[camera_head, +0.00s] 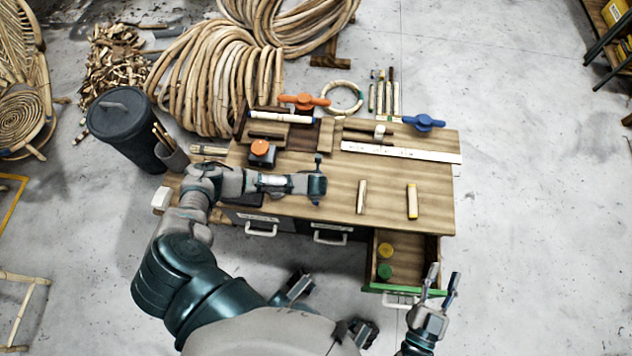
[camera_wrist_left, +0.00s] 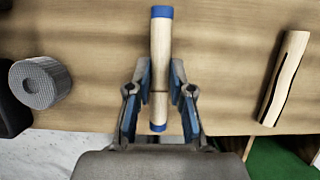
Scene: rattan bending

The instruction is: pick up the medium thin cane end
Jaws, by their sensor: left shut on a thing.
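A short pale cane piece with blue ends (camera_wrist_left: 160,50) stands out between the fingers of my left gripper (camera_wrist_left: 160,95) in the left wrist view. The fingers are closed on its lower half. In the head view my left gripper (camera_head: 318,187) is over the bench top and mostly hides this piece. I cannot tell whether it touches the wood. A cane piece with a dark line (camera_head: 361,197) lies to the right; it also shows in the left wrist view (camera_wrist_left: 285,78). My right gripper (camera_head: 443,274) is open and empty beside the drawer.
The wooden bench (camera_head: 385,170) carries a white ruler (camera_head: 400,152), a blue clamp (camera_head: 424,122) and an orange clamp (camera_head: 304,101). The open drawer (camera_head: 408,262) holds yellow and green round items. A dark bin (camera_head: 125,125) stands left. Cane coils (camera_head: 215,75) lie behind.

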